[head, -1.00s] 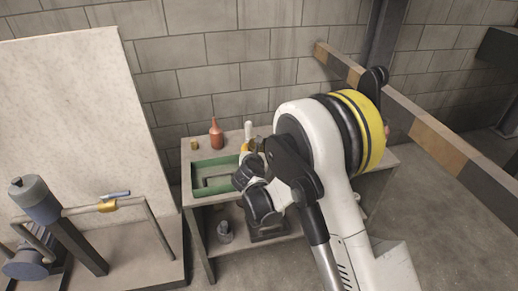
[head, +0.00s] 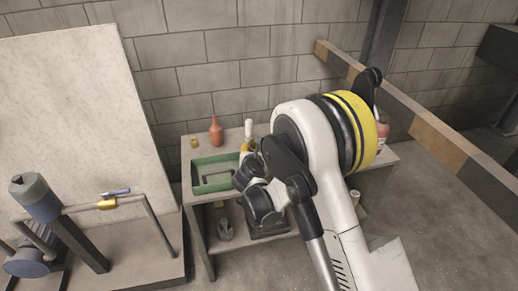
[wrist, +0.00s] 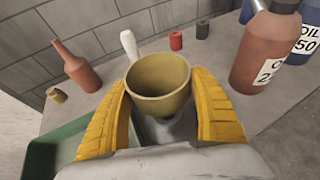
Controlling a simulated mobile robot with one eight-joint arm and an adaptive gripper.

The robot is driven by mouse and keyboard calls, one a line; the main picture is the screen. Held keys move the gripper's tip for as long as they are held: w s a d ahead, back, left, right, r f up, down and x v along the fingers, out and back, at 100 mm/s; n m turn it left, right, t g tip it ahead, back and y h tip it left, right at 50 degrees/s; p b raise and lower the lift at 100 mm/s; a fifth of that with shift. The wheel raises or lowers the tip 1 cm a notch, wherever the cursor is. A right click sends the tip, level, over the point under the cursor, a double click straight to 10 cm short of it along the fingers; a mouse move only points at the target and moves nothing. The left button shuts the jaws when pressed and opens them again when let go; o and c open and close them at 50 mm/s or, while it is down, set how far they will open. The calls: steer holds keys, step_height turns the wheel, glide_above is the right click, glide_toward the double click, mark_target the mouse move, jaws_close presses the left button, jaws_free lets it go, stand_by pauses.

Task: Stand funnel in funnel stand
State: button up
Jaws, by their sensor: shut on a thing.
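In the wrist view an olive-yellow, open-topped funnel (wrist: 160,76) sits between the yellow fingers of my gripper (wrist: 160,88), which is shut on it. Its wide mouth faces up toward the camera, and its lower end is hidden. A grey shape (wrist: 160,130) lies below the funnel; I cannot tell whether it is the funnel stand. No funnel stand is clearly seen. In the head view my arm hides most of the gripper over the bench (head: 192,208), and only a small patch of yellow shows.
A red spouted bottle (head: 216,133) and a small brass piece (head: 194,141) stand at the back left. A green tray (head: 197,190) lies in front. A white upright object (wrist: 130,45) is just behind the funnel.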

steer(key=shift+f, duration=0.35)
steer(key=o, duration=1.3)
steer(key=shift+s, duration=0.1)
steer(key=v, duration=1.2)
steer(key=s+d+r+m+g, duration=0.2)
steer(key=s+d+r+m, duration=0.25)
steer(key=d+m, duration=0.4)
steer(key=s+d+r+m+g, duration=0.2)
steer(key=s+d+r+m, duration=0.2)
steer(key=d+r+m, duration=0.35)
steer(key=s+d+m+g, duration=0.1)
steer(key=s+d+m, duration=0.1)
steer(key=s+m, duration=0.4)
steer(key=s+d+m, duration=0.2)
steer(key=s+m, duration=0.4)
steer(key=s+d+m+g+y, duration=0.1)
steer(key=s+d+m, duration=0.1)
steer(key=s+m, duration=0.4)
steer(key=shift+s+d+m+g, duration=0.3)
steer(key=shift+s+m, duration=0.1)
steer(key=shift+m, duration=0.1)
